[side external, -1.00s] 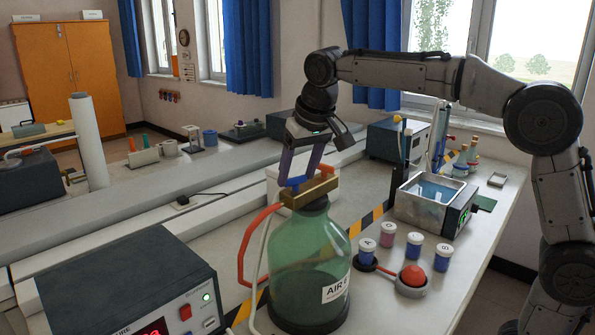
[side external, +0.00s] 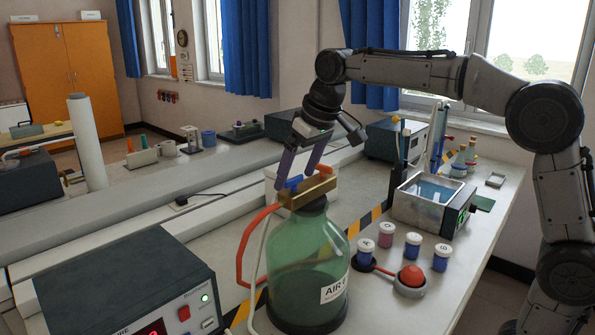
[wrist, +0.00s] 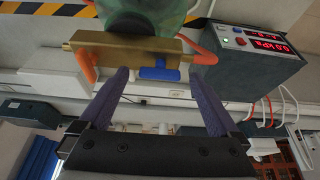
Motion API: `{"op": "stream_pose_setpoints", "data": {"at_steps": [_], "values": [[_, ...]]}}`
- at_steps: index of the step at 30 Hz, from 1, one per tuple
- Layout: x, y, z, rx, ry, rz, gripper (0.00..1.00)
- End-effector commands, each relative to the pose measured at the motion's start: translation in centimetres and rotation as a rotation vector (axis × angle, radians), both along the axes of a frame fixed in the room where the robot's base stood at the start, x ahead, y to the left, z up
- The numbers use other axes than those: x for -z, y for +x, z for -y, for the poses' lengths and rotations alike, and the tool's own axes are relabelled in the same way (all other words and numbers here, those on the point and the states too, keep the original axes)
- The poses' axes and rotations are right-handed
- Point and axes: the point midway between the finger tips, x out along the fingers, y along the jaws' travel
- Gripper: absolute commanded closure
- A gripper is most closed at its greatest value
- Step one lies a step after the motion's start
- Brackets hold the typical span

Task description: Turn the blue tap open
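The blue tap (wrist: 158,73) shows as a short bar handle on the brass block (wrist: 120,47) in the wrist view. In the side view the blue tap (side external: 294,182) is on the brass block (side external: 309,192) atop a green glass bottle (side external: 300,258), partly hidden by my fingers. My gripper (wrist: 163,73) is open, its two purple fingers apart with the blue handle between them in the wrist picture. Contact cannot be told. My gripper (side external: 293,180) is just above the block in the side view. An orange handle or fitting (wrist: 85,65) is at the block's other end.
A red hose (side external: 243,245) runs down the bottle's left side. A box with a red display (side external: 125,285) stands at front left. Several lidded jars (side external: 413,245), a red button (side external: 411,276) and a metal water bath (side external: 405,205) stand to the right.

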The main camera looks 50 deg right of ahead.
Motion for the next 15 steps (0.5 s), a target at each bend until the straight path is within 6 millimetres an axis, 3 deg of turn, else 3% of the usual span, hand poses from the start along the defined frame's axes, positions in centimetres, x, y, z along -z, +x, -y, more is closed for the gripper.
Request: {"op": "stream_pose_setpoints", "data": {"at_steps": [8, 15], "values": [[-0.2, 0.0, 0.0, 0.001, 0.000, 0.001, 0.03], [-3.3, -1.2, 0.0, 0.001, 0.000, 0.005, 0.03]]}}
